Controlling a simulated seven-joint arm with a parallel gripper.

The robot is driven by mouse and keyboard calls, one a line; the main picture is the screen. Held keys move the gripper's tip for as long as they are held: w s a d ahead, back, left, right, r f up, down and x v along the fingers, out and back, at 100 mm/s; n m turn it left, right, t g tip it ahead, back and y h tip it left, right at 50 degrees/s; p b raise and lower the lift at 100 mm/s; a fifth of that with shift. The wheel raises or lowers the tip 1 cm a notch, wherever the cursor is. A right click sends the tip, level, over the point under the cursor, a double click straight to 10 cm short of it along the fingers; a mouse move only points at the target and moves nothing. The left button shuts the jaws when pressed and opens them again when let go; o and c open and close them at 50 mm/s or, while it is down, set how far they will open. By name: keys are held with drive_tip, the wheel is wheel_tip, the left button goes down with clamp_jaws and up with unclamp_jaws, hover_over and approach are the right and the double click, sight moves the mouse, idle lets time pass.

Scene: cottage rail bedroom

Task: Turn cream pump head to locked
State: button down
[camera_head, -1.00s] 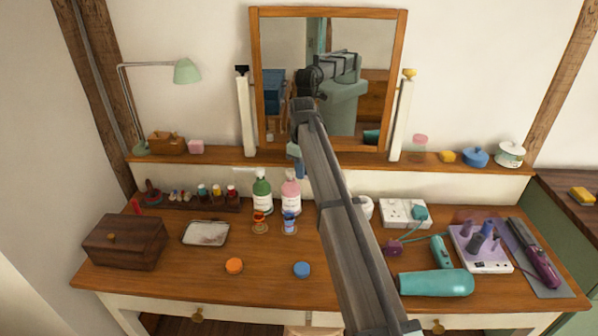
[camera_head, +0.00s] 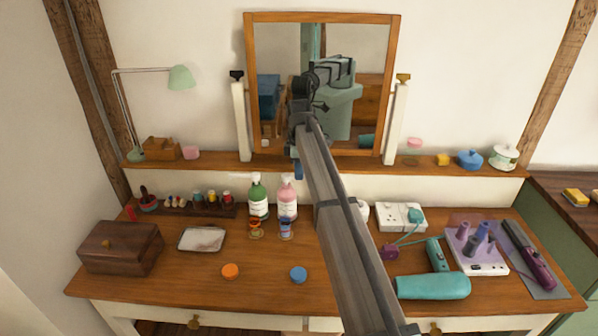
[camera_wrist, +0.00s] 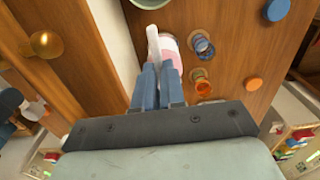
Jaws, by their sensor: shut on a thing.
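A pink pump bottle (camera_head: 287,204) stands upright at the back of the wooden dressing table, right of a green pump bottle (camera_head: 258,202). In the wrist view the pink bottle (camera_wrist: 171,46) shows just beyond my fingers, with its white pump spout (camera_wrist: 153,42) pointing toward the top of the picture. My gripper (camera_wrist: 159,70) has its blue fingers closed about the white pump head, above the bottle. In the head view my gripper (camera_head: 298,169) is at the pink bottle's top and its arm partly hides that area. The pump's lock state cannot be read.
A blue glass (camera_head: 286,229) and an orange glass (camera_head: 256,229) stand close in front of the bottles. A white cup (camera_head: 361,209) is partly behind my arm. The shelf and mirror (camera_head: 350,30) rise behind. The front middle holds only an orange cap (camera_head: 230,271) and a blue cap (camera_head: 298,274).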

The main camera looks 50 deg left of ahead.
idle(0.3)
drive_tip(key=c, duration=1.2)
unclamp_jaws()
wheel_tip(320, 180, up, 14)
drive_tip(key=shift+f, duration=0.1)
